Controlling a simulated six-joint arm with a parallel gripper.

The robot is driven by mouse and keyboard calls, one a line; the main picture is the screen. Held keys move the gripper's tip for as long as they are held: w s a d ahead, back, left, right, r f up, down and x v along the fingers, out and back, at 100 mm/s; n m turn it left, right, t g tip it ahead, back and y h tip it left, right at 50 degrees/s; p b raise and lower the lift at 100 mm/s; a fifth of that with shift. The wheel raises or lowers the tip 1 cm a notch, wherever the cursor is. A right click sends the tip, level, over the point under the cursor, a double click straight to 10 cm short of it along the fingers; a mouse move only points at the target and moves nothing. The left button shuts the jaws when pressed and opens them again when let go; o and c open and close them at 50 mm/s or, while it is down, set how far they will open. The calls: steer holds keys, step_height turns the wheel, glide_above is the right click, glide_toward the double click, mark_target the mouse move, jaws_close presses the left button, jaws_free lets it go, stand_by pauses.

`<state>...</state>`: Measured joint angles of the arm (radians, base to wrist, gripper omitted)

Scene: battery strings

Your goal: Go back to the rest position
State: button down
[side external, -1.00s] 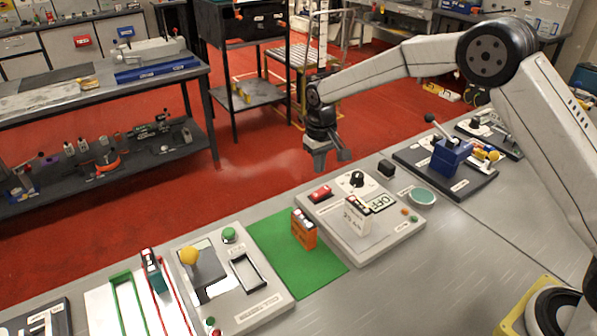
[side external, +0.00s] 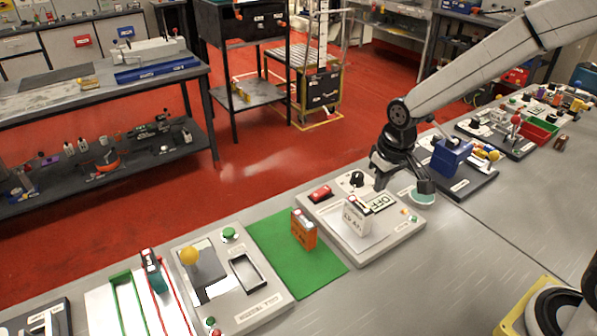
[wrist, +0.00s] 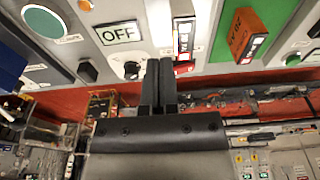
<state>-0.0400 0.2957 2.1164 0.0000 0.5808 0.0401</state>
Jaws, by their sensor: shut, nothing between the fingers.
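My gripper (side external: 379,182) hangs above the right part of the grey panel (side external: 400,243) with the OFF display (side external: 378,203). Its two black fingers (wrist: 158,84) lie together in the wrist view, with nothing between them. A white battery block (side external: 354,219) stands on that panel, apart from the gripper. An orange battery block (side external: 304,230) stands on the green mat (side external: 313,279) to the left. A dark green block (side external: 153,270) stands farther left by the green and red outlined slots.
A blue device (side external: 450,157) on a dark plate stands close to the right of my gripper. A round green pad (side external: 423,197) lies just below it. A panel with a yellow knob (side external: 188,256) is at the left.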

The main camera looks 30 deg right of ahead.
steer(key=s+d+f, duration=0.1)
steer(key=s, duration=1)
steer(key=shift+s+d+t, duration=0.25)
steer(key=shift+d+t, duration=0.05)
steer(key=shift+t, duration=0.1)
